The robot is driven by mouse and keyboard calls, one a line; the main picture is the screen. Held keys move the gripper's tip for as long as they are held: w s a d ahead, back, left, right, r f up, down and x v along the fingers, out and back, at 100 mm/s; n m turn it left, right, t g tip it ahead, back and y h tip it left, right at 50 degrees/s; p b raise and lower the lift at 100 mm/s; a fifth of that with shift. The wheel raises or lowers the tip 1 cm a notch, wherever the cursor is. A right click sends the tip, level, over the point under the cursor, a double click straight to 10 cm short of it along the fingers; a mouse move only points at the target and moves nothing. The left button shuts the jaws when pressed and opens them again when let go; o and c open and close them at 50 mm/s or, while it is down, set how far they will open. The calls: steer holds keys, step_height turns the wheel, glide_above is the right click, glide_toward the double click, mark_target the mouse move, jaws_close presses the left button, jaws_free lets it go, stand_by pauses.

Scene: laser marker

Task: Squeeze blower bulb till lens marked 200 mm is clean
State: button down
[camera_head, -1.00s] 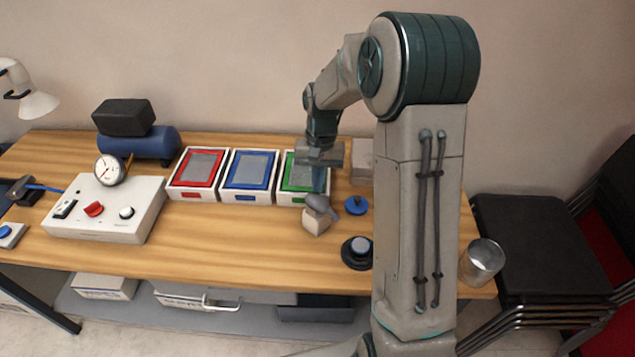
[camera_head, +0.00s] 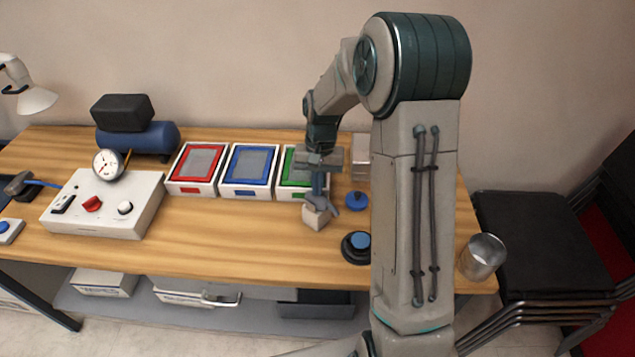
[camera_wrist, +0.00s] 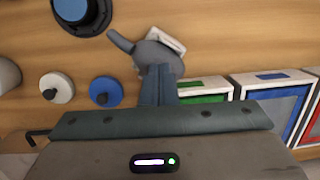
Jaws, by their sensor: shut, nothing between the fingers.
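The blower bulb is a grey rounded piece (camera_wrist: 160,55) with a nozzle pointing to the upper left in the wrist view. I can read no 200 mm mark on any piece, so I cannot tell which is that lens.
A black round base with a blue top (camera_head: 357,247) stands in front of the block. A blue disc (camera_wrist: 106,91) and a white disc (camera_wrist: 57,88) lie nearby. Red, blue and green trays (camera_head: 247,172) line the back. A metal cup (camera_head: 482,257) stands at the right.

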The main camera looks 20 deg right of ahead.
steer(key=shift+f, duration=0.1)
step_height(320, 180, up, 14)
steer(key=w+d, duration=0.1)
steer(key=w, duration=0.1)
steer(key=shift+p, duration=0.45)
steer(key=shift+w+d, duration=0.1)
stand_by(0.5)
